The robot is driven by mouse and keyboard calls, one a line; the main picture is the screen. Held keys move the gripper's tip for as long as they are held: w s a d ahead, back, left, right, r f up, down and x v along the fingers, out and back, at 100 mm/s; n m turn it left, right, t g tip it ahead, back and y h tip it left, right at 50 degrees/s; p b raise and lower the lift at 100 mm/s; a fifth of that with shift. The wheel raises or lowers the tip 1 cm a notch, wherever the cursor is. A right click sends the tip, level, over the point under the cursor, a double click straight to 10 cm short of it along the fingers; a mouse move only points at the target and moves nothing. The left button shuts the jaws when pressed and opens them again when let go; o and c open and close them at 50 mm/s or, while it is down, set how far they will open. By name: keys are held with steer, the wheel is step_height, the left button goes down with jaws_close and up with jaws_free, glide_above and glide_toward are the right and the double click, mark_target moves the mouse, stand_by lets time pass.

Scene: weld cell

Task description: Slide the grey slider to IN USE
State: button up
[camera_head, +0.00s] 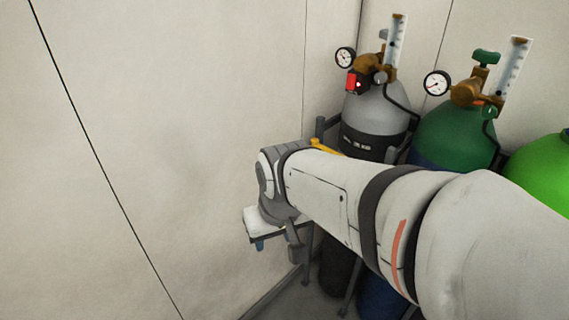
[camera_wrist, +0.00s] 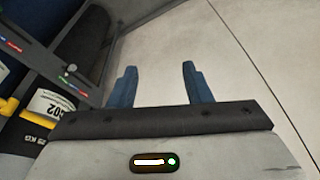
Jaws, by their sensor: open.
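In the wrist view, my gripper (camera_wrist: 159,82) shows two blue fingers spread apart with nothing between them. To their left, a dark rail carries small coloured marks (camera_wrist: 14,45) and a small pale grey knob (camera_wrist: 70,69), which may be the grey slider. The knob is apart from the fingers. The lettering by the marks is too small to read. In the head view, the blue tip of my gripper (camera_head: 259,244) shows below my wrist, left of the cylinder rack. My arm hides much of the rack there, and I cannot make out the slider.
A grey cylinder (camera_head: 375,105) with a gauge and a red-lit box stands in the corner. A dark green cylinder (camera_head: 455,135) and a bright green one (camera_head: 545,168) stand to its right. The wall (camera_head: 130,150) at left is bare.

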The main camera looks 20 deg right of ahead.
steer(key=w+d+f+m+t+h, duration=0.15)
steer(key=w+f, duration=0.25)
steer(key=w, duration=0.4)
steer(key=w+d+f+m+t+b, duration=0.1)
steer(key=w+d+f+m+t, duration=0.15)
steer(key=w+f, duration=0.35)
steer(key=w+d+f+m+t+h, duration=0.1)
steer(key=w+d+f+m+t, duration=0.15)
steer(key=w, duration=0.65)
steer(key=w+d+f+m+h, duration=0.2)
steer(key=d+f+m+h, duration=0.15)
steer(key=f, duration=0.25)
steer(key=s+d+f+m+g+h+b, duration=0.1)
steer(key=s+d+f+m+h, duration=0.1)
steer(key=s+d+f+h, duration=0.4)
steer(key=s+d+f+m+g+h, duration=0.1)
steer(key=s+d+f+h, duration=0.3)
steer(key=d, duration=0.5)
steer(key=w+x, duration=0.1)
steer(key=x, duration=0.6)
steer(key=shift+a+f+h+p, duration=0.2)
steer(key=shift+a+h+p, duration=0.05)
steer(key=shift+h+p, duration=0.2)
steer(key=shift+c, duration=0.5)
jaws_close()
